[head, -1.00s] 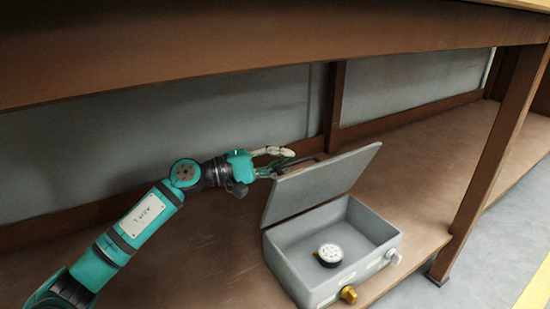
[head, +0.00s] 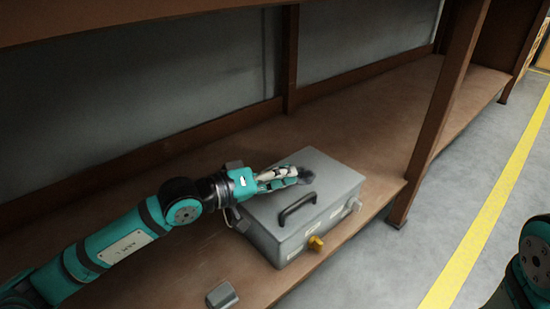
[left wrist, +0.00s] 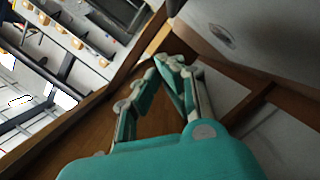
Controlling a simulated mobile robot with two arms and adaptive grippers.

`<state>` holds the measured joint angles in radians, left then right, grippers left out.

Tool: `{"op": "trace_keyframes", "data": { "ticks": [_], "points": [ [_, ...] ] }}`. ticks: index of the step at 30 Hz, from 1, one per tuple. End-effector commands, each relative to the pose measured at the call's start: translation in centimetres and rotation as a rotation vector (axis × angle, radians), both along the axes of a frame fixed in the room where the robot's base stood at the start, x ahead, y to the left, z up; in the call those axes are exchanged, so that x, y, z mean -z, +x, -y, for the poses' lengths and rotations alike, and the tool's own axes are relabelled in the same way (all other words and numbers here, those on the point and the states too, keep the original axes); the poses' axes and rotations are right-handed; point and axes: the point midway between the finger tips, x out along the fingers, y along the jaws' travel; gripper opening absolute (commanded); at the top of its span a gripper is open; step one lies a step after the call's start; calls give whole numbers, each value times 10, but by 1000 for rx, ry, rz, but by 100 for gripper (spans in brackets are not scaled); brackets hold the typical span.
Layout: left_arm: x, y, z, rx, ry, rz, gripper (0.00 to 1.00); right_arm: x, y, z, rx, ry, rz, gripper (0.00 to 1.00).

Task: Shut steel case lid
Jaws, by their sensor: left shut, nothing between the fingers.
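The grey steel case (head: 300,232) stands on the brown shelf in the head view. Its lid (head: 330,178) lies flat over the box, with a dark handle (head: 297,207) on top. The inside of the case is hidden. My left gripper (head: 292,174) is shut and empty over the rear part of the lid, against a dark patch there. I cannot tell whether it touches the lid. Its closed fingers also show in the left wrist view (left wrist: 170,64). My right gripper is not in view.
The case front carries a yellow knob (head: 315,242) and a grey knob. A small grey piece (head: 222,295) lies on the shelf (head: 400,115) at the front left. A brown post (head: 440,120) stands right of the case. The shelf behind it is clear.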

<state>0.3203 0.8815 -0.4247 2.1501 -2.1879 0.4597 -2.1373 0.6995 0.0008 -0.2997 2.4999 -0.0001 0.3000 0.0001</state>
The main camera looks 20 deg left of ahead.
Motion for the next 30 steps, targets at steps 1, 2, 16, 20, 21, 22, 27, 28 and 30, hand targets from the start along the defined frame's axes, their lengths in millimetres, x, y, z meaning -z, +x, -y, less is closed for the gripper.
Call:
{"op": "trace_keyframes", "data": {
  "ticks": [1,2,16,20,21,22,27,28,30],
  "points": [
    [9,-2,4,2,-2,-1,0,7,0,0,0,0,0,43],
    [12,-4,6,2,-3,-1,0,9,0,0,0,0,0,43],
    [39,-11,19,0,-1,-1,0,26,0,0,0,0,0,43],
    [40,-11,19,0,-1,-1,0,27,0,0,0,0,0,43],
    [40,-11,19,0,-1,-1,0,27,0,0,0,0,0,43],
    [40,-11,19,0,-1,-1,0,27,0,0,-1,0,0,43],
    [41,-12,20,0,-1,-3,0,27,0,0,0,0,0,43],
    [41,-12,20,0,-1,-3,0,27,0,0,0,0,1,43],
    [41,-12,20,1,-1,-4,0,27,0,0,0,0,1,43]
  ]
}}
